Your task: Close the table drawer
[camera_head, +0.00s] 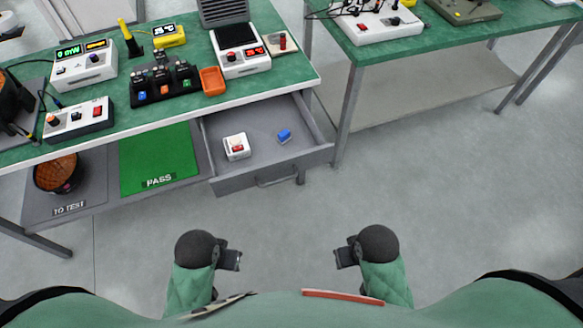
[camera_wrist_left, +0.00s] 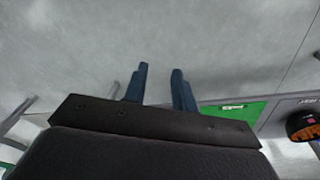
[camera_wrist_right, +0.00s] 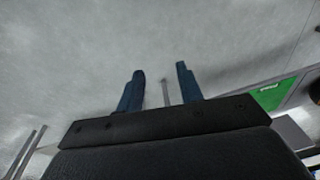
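The table drawer (camera_head: 262,161) is a grey drawer under the right end of the green-topped table (camera_head: 213,104). It stands pulled out, with its bar handle (camera_head: 277,177) on the front panel. Inside it lie a white block with a red switch (camera_head: 237,146) and a small blue item (camera_head: 284,136). My left gripper (camera_head: 238,261) is in front of and below the drawer, apart from it; its fingers show spread and empty in the left wrist view (camera_wrist_left: 158,85). My right gripper (camera_head: 340,258) is also apart from the drawer, with fingers spread and empty in the right wrist view (camera_wrist_right: 160,88).
A lower shelf holds a green PASS mat (camera_head: 158,160) and a grey TO TEST mat (camera_head: 92,195) with an orange-and-black basket (camera_head: 58,170). Instruments and an orange tray (camera_head: 212,80) crowd the tabletop. A second table (camera_head: 400,40) stands right. The floor (camera_head: 440,190) before the drawer is clear.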

